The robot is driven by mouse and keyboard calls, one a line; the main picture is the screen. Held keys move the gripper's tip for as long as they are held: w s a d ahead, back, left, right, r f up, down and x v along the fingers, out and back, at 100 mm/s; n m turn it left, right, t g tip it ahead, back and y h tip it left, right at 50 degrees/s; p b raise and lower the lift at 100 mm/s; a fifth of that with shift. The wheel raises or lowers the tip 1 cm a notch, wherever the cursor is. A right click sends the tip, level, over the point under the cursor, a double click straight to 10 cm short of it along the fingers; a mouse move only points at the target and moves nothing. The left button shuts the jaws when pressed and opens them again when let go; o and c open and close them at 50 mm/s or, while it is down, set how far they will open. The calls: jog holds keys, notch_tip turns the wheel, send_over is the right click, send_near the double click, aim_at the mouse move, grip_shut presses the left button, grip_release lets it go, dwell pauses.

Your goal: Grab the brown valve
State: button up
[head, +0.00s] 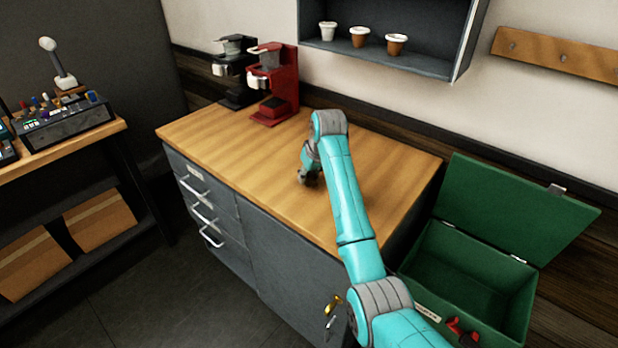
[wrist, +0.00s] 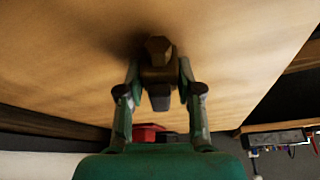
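The brown valve (wrist: 158,50) shows in the wrist view as a dark brown piece with a faceted end. It sits between the fingertips of my gripper (wrist: 160,78), and both fingers bend inward and appear to press on its sides. A dark shadow lies on the wood around it, so it is on or just above the counter. In the head view my gripper (head: 309,178) is low over the middle of the wooden counter (head: 240,165). The valve cannot be made out there.
A red brewer (head: 275,85) and a black brewer (head: 233,72) stand at the counter's back left. Cups sit on a wall shelf (head: 385,55). An open green box (head: 470,270) is at the right. The counter's left front is clear.

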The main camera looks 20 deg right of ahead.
grip_shut()
jog(key=shift+r, duration=0.1)
